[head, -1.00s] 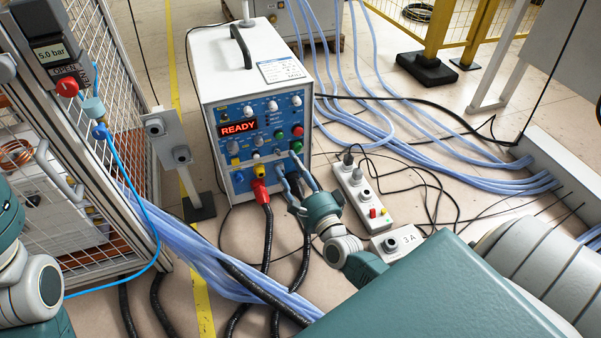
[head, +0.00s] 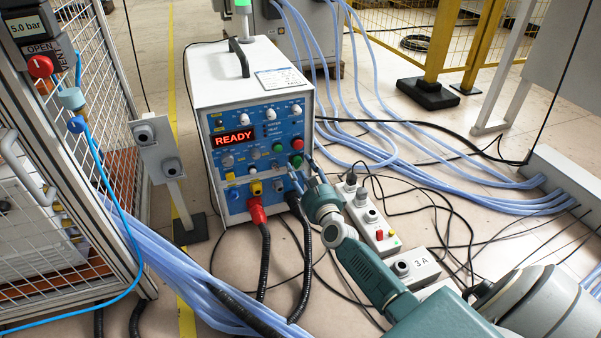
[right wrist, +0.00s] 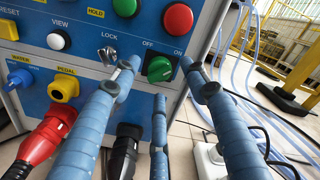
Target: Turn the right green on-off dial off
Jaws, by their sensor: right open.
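The green on-off dial (right wrist: 158,68) is on the blue front panel, between and below its OFF and ON labels. It also shows in the head view (head: 296,161), at the panel's right side. I cannot tell for sure which way its ridge points. My right gripper (head: 303,170) is open and empty in front of the panel. In the right wrist view (right wrist: 159,78) two blue fingers stand left and right of the dial, with a third finger below it. Whether any finger touches the dial is unclear. My left gripper is out of view.
A red button (right wrist: 172,14) sits just above the dial, and another green button (right wrist: 125,8) is up to its left. A metal key lock (right wrist: 106,56) is near the left finger. Thick cables (head: 265,250) hang below the panel. A power strip (head: 366,212) lies on the floor to the right.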

